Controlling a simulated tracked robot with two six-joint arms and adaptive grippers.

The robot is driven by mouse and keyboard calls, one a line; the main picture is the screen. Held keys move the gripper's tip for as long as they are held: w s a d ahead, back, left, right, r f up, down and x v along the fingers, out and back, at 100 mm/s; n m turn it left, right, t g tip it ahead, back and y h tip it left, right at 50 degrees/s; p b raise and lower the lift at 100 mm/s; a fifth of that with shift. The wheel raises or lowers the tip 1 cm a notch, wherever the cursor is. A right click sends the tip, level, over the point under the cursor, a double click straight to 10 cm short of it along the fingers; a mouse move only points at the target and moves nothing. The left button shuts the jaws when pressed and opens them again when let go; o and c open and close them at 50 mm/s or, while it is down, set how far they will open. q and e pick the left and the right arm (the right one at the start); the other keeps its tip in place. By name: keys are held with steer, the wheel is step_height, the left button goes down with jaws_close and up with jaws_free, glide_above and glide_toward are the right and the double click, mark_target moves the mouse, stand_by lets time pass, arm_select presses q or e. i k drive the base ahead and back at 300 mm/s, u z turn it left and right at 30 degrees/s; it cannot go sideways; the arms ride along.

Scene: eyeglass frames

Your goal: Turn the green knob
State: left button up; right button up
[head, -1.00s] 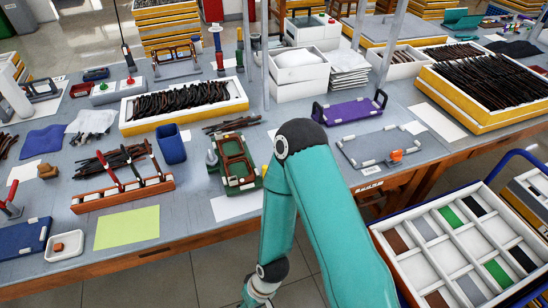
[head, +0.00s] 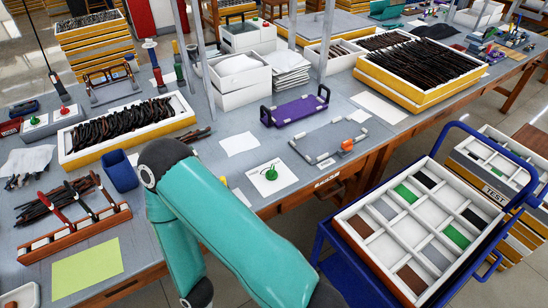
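A green knob (head: 271,174) stands on a white square plate (head: 277,181) near the front edge of the workbench, right of my teal arm. Smaller green buttons show on a grey box (head: 48,121) at the left, beside a red one, and on a box (head: 254,37) at the back. One teal arm of mine fills the lower middle and covers part of the bench. Neither of my grippers shows in the picture. Nothing in view touches the green knob.
A grey tray (head: 313,145) with an orange clamp and a purple tray (head: 289,110) with black handles lie behind the knob. A blue trolley (head: 337,266) with a compartment box stands at the right. A blue bin (head: 121,172) and a tool rack (head: 88,237) are left.

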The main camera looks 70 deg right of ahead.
mark_target(272, 175)
steer(key=z, duration=0.1)
steer(key=k, duration=1)
steer(key=z, duration=1.05)
steer(key=i, duration=0.5)
steer(key=u, duration=0.3)
